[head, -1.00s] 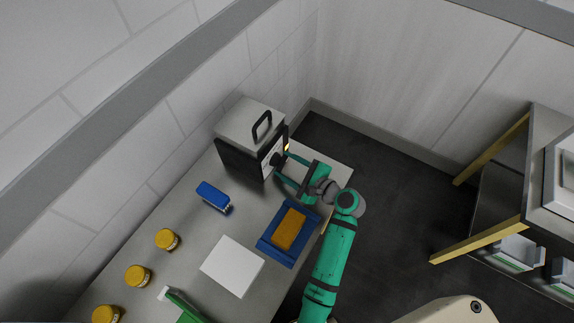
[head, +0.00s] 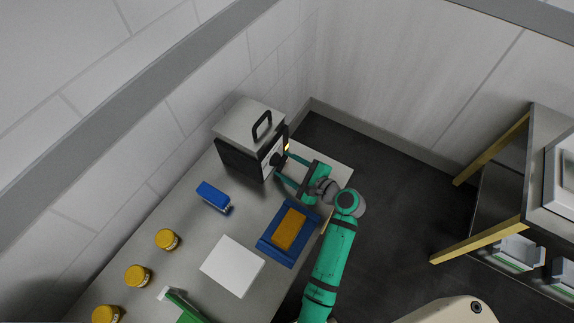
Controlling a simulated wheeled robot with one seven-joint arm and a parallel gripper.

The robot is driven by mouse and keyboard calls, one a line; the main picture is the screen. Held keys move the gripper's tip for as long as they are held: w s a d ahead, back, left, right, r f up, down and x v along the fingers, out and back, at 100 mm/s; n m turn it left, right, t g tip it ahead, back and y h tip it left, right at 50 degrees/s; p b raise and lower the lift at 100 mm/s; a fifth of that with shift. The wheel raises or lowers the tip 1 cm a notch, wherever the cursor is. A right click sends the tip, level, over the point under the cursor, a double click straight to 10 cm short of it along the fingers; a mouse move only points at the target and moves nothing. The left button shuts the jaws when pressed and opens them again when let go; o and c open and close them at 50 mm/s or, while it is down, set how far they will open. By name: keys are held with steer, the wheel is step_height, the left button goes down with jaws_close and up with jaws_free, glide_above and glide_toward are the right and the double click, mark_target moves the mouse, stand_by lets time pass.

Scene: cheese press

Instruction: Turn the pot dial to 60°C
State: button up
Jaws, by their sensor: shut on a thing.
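The pot (head: 240,160) is a dark box-shaped unit with a grey lid and a black handle, at the far end of the table. Its right side has a pale panel with a dark dial (head: 277,160) and a small yellow light above it. My gripper (head: 281,164) reaches this panel from the right, its teal fingers on either side of the dial and shut on it. The dial's markings and pointer are too small to read, and the fingers partly cover it.
A wall runs close behind the pot.

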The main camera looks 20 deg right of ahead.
steer(key=o, duration=1)
steer(key=v, duration=1.1)
steer(key=shift+f, duration=0.1)
